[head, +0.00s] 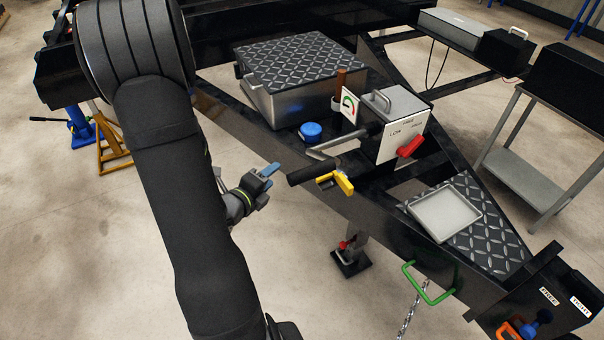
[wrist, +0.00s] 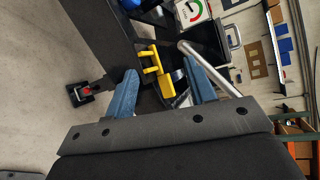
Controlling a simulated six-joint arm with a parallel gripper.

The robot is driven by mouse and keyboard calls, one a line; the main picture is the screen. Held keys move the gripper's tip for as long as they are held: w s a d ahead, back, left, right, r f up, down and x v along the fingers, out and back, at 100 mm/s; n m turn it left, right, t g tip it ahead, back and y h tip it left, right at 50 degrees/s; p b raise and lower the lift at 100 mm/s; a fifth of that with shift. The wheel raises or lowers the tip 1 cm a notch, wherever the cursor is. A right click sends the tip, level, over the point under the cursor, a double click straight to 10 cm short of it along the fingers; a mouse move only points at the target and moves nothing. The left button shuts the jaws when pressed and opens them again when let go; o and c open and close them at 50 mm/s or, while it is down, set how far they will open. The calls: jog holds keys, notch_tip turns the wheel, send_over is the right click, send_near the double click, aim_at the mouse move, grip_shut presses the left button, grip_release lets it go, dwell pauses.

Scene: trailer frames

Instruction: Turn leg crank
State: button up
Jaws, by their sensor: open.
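A crank with a black grip (head: 314,171) sticks out from the trailer frame in the head view, beside a grey bar (head: 340,143). A yellow handle (head: 338,182) sits just by the grip; it also shows between and beyond the fingertips in the wrist view (wrist: 166,80). My gripper (head: 264,174), with blue fingers, is to the left of the black grip and apart from it. In the wrist view my gripper (wrist: 163,86) is open with nothing held. A grey bent bar (wrist: 215,70) passes behind the right finger. The leg's foot with a red part (head: 350,258) is below the frame.
A white box with a red lever (head: 409,146) and a gauge card (head: 349,105) stand behind the crank. A blue cap (head: 311,131), a tray (head: 444,215) and a green handle (head: 428,287) are around it. Open floor lies left of the frame.

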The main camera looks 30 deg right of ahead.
jog(key=s+a+r+m+g+h, duration=0.25)
jog(key=a+r+m, duration=0.25)
jog(key=m, duration=0.3)
jog(key=m+g+h, duration=0.3)
jog(key=m+g, duration=0.3)
jog(key=m, duration=0.4)
send_near(302, 175)
jog(key=shift+t, duration=0.25)
jog(key=d, duration=0.7)
jog(key=d+f, duration=0.1)
jog(key=d, duration=0.2)
jog(key=shift+w+d, duration=0.3)
jog(key=shift+r, duration=0.1)
grip_shut()
